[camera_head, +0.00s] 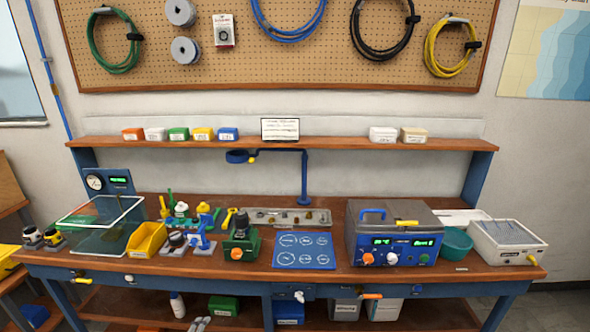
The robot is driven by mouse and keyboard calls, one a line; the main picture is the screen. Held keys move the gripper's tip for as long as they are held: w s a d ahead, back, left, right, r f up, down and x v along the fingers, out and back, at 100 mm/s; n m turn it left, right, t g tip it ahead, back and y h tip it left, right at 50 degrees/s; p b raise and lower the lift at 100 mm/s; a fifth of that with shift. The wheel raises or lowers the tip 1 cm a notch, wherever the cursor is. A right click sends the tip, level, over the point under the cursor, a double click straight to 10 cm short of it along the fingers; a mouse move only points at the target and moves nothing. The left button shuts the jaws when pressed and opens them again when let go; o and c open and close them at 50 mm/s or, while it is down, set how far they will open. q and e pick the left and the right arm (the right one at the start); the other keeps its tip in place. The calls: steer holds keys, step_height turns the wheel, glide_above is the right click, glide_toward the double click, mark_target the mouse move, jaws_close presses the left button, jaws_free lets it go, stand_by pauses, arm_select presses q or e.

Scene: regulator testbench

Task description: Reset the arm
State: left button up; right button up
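Neither of my grippers shows in the head view, and no part of my arms is visible. The wooden workbench (340,279) stands in front of me with its equipment on top. I cannot tell from this view how either arm is posed.
A glass-walled tank (101,226), yellow bin (146,240), green regulator fixture (241,240), blue mat (304,251), grey-and-blue test unit (394,246) and white tray box (508,243) crowd the bench. A shelf (350,144) and pegboard (230,65) are behind. The front edge strip is mostly clear.

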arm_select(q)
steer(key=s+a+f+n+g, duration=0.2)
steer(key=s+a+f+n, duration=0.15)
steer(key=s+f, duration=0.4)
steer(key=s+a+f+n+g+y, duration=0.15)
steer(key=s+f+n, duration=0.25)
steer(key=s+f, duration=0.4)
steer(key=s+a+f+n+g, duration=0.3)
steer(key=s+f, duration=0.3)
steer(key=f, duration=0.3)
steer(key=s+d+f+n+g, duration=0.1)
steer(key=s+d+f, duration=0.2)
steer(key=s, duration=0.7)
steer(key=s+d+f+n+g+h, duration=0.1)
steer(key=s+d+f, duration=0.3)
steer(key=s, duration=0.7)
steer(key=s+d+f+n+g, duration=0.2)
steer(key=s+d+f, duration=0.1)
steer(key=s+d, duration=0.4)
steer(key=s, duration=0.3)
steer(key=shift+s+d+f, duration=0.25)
